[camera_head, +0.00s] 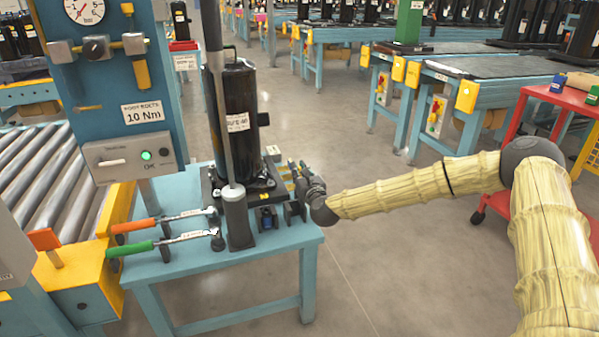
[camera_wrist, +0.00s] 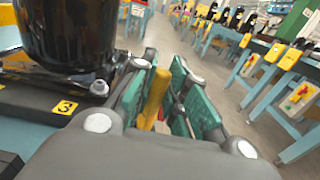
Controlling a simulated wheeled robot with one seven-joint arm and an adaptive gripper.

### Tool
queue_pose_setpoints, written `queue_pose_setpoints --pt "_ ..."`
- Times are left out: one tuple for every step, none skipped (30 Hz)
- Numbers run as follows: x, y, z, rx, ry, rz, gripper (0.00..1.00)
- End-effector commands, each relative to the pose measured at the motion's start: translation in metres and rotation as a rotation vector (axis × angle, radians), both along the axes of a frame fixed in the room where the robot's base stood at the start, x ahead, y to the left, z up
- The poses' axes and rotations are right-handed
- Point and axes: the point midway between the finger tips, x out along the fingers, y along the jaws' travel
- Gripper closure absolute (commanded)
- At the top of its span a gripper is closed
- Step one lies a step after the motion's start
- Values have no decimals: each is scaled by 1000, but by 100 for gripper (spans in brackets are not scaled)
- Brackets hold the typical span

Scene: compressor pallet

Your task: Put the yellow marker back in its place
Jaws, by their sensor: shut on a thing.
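The yellow marker (camera_wrist: 154,96) stands between the green-padded fingers of my gripper (camera_wrist: 165,88) in the wrist view, and the fingers are shut on it. A red part shows low between the fingers. In the head view my gripper (camera_head: 298,174) is at the right edge of the blue table, beside the black compressor (camera_head: 240,120). The marker cannot be made out there. In the wrist view the compressor (camera_wrist: 68,35) stands on its dark pallet at the left, close to my gripper. The marker's place cannot be made out.
A blue block (camera_head: 266,218) sits at the pallet's front. An orange-handled wrench (camera_head: 150,223) and a green-handled wrench (camera_head: 150,244) lie on the left. A grey post (camera_head: 237,215) stands before the compressor. A red cart (camera_head: 560,97) is far right.

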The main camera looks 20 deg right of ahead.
Motion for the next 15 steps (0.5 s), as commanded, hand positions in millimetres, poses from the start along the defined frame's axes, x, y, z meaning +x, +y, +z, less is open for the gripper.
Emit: queue_pose_setpoints --pt "0 0 -1 0 0 0 100" --pt "0 0 0 0 0 0 80" --pt "0 0 0 0 0 0 72" --pt "0 0 0 0 0 0 67" --pt "0 0 0 0 0 0 61" --pt "0 0 0 0 0 0 60" --pt "0 0 0 0 0 0 60" --pt "0 0 0 0 0 0 60" --pt "0 0 0 0 0 0 60" --pt "0 0 0 0 0 0 60" --pt "0 0 0 0 0 0 60" --pt "0 0 0 0 0 0 60" --pt "0 0 0 0 0 0 60" --pt "0 0 -1 0 0 0 60" --pt "-1 0 -1 0 0 0 60"
